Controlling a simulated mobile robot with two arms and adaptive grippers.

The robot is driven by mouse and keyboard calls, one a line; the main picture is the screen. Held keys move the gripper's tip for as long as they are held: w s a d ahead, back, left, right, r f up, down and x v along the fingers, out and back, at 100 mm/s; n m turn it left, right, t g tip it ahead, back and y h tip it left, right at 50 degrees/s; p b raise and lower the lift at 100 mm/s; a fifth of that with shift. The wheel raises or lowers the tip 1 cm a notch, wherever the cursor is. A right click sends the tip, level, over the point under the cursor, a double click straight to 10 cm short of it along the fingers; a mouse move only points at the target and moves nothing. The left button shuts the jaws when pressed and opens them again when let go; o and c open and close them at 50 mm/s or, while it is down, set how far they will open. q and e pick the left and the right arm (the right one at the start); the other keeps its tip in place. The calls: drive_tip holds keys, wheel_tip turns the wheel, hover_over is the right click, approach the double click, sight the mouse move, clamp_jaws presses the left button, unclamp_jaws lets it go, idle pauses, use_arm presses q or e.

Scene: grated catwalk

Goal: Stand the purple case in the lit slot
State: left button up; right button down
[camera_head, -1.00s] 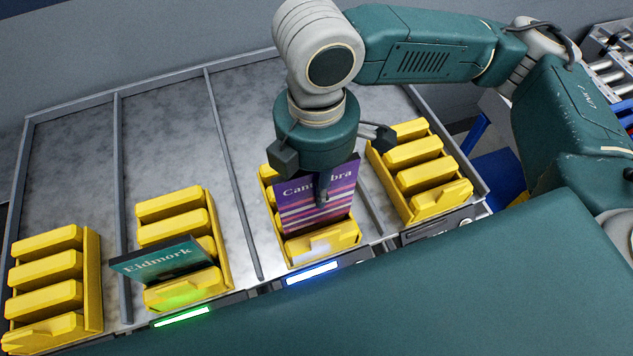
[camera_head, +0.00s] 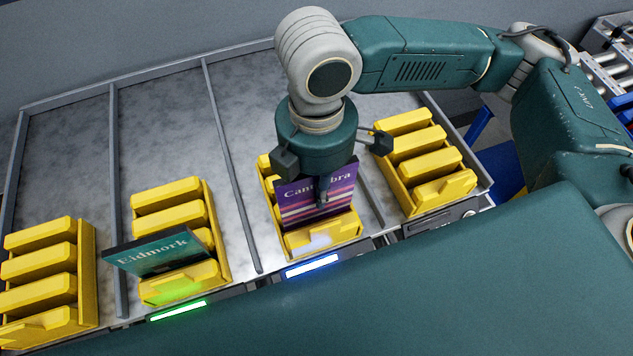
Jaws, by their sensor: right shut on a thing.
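The purple case (camera_head: 337,199) with pink and white stripes and lettering is upright at the third yellow rack from the left (camera_head: 335,237). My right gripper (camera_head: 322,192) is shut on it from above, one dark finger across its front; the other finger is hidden. The case's lower edge is behind the rack's front yellow block, and I cannot tell whether it touches the bottom. A blue-white light bar (camera_head: 312,266) glows in front of this rack, with a pale glow on its front block. My left gripper is not in view.
A teal case (camera_head: 160,252) leans in the second rack, above a green light bar (camera_head: 178,310). Yellow racks without cases stand at far left (camera_head: 88,285) and right (camera_head: 398,188). Thin metal dividers split the grey shelf (camera_head: 160,130), which is bare behind the racks.

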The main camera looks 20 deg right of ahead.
drive_tip(key=shift+f+b, duration=0.95)
drive_tip(key=shift+f, duration=1.15)
drive_tip(key=c, duration=1.2)
unclamp_jaws()
drive_tip(key=shift+o, duration=0.2)
wheel_tip(320, 180, up, 8)
drive_tip(key=p, duration=0.6)
